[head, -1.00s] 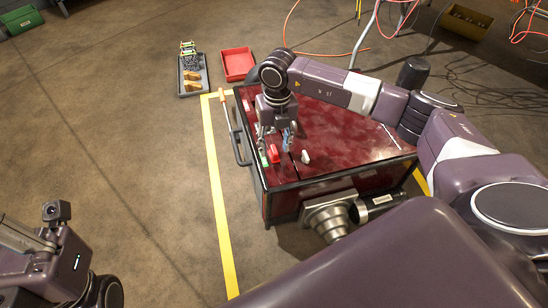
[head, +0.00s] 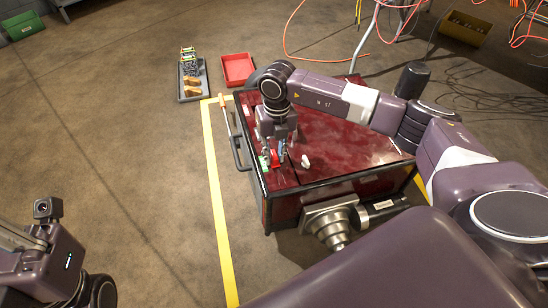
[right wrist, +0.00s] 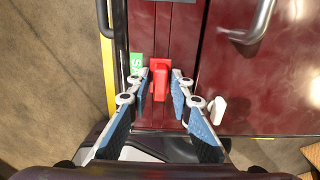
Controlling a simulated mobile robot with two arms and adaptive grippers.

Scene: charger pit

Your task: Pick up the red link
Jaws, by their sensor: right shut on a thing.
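The red link (right wrist: 160,80) stands on the dark red top of the cart. In the right wrist view it sits between the two fingertips of my right gripper (right wrist: 162,76), which is shut on it. In the head view, my right gripper (head: 277,152) points down over the cart's near-left part, and the red link (head: 274,160) shows only partly beneath it. My left arm's end (head: 45,250) is at the lower left, away from the cart; its fingers do not show clearly enough to tell their state.
A green label (right wrist: 135,64) lies left of the link and a white knob-like piece (right wrist: 217,110) to its right. The cart (head: 350,150) has a side handle (head: 240,154). A red tray (head: 237,69) and a dark tray (head: 192,80) with parts lie on the floor beyond.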

